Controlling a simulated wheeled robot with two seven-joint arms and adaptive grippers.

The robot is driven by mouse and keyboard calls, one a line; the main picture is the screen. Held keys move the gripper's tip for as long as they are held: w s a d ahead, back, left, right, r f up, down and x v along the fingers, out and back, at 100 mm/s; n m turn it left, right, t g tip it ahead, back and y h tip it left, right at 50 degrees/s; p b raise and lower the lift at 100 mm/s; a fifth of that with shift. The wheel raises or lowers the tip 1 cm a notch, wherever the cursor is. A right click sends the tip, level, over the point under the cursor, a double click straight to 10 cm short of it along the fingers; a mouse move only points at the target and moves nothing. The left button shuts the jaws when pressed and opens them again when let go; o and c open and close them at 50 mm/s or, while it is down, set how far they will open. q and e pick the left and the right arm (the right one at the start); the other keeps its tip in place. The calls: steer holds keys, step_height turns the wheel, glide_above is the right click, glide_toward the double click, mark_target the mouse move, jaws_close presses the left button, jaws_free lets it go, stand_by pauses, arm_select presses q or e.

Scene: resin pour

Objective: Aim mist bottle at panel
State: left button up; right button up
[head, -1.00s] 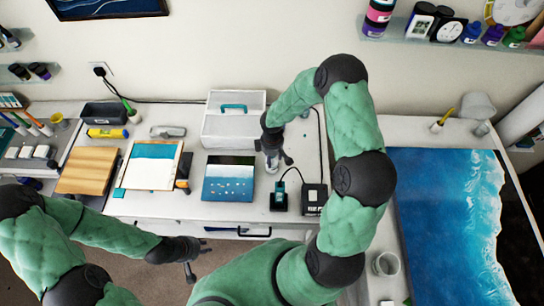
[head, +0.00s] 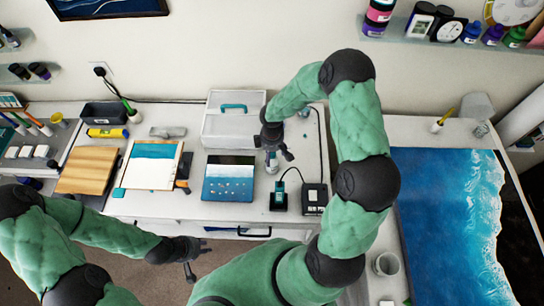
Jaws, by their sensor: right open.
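A small clear bottle (head: 271,166), which looks like the mist bottle, stands on the white desk right of the small blue panel. My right gripper (head: 275,157) is open, pointing down over the bottle with its fingers close around its top; I cannot tell whether they touch it, and they hide part of it. A large blue panel with white wave patterns (head: 445,215) lies on the right table. My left gripper (head: 198,258) is open and empty in front of the desk.
A small dark device (head: 279,199) and a black-and-white box (head: 314,197) stand to the right, with a cable. A clipboard (head: 152,170) and wooden board (head: 87,170) lie left. A cup (head: 386,264) stands on the right table.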

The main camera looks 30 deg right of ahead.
step_height(320, 180, up, 9)
steer(key=shift+r, duration=0.1)
stand_by(0.7)
